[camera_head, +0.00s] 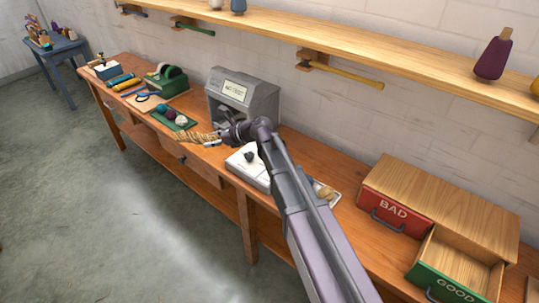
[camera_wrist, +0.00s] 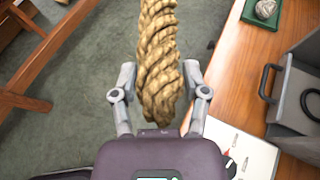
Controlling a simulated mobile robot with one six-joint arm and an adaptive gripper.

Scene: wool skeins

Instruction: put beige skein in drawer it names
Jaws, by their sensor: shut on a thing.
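My gripper (camera_head: 216,139) is shut on the beige skein (camera_head: 193,137), a twisted rope-like hank. In the wrist view my gripper (camera_wrist: 158,78) has one finger on each side of the skein (camera_wrist: 157,40), which extends away beyond the fingertips. The skein is over the front edge of the workbench, near the grey machine. The red BAD drawer (camera_head: 395,216) is closed. The green GOOD drawer (camera_head: 447,285) below and right of it is pulled open, and its visible inside looks empty. The grey machine (camera_head: 262,104) has a small display that seems to read "NO TEST".
A white tray (camera_head: 236,164) lies under my arm, with small tan things at its right end. A green tray (camera_head: 163,121) holds several yarn balls. A tape dispenser (camera_head: 170,82) and tools fill the bench's left end. A wooden shelf (camera_head: 290,32) runs above.

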